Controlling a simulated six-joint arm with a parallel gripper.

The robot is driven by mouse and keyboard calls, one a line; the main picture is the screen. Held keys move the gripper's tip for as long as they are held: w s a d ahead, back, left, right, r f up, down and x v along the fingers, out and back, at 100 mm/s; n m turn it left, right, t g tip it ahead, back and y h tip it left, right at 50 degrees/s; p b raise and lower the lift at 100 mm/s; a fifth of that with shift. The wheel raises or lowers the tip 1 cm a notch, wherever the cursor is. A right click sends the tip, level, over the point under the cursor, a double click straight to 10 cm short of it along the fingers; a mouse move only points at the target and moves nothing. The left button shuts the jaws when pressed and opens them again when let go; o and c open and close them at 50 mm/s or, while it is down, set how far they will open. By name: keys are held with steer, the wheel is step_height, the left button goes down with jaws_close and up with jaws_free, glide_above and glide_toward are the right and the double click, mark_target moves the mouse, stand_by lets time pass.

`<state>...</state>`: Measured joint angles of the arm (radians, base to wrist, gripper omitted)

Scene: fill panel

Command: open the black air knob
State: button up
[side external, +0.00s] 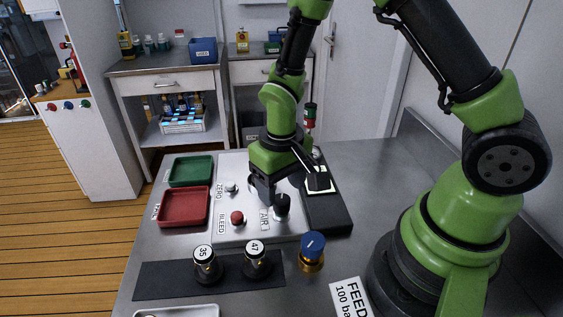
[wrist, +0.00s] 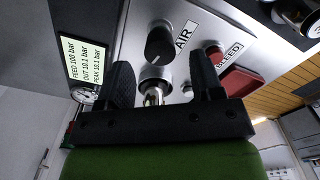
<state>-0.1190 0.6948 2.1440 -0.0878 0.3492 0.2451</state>
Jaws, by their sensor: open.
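The black air knob (wrist: 159,42) stands on the light panel beside its AIR label in the wrist view. It also shows in the side view (side external: 283,205), near the panel's right edge. My gripper (side external: 264,196) is over the panel, close to the knob. In the wrist view my gripper (wrist: 161,62) is open and empty, with one finger on each side. The knob lies just past the fingertips, roughly in line with the gap, and does not appear held. A shiny metal fitting (wrist: 153,92) shows between the fingers.
A red button (side external: 237,217) sits left of the knob. A dark box with a display (wrist: 82,60) reads FEED 100, OUT 10.1 and PEAK 10.1 bar. Red (side external: 184,207) and green (side external: 191,170) trays lie left. A blue-topped fitting (side external: 312,247) stands in front.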

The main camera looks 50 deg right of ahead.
step_height(320, 180, up, 7)
steer(key=shift+f, duration=0.2)
step_height(320, 180, up, 11)
steer(key=m+t+y, duration=0.1)
steer(key=t, duration=0.2)
glide_above(282, 199)
steer(key=s, duration=0.4)
steer(key=s+r+t+y, duration=0.1)
steer(key=s+r+t, duration=0.3)
steer(key=s, duration=0.4)
steer(key=shift+d+r+m, duration=0.2)
steer(key=shift+r+m, duration=0.1)
steer(key=shift+r, duration=0.45)
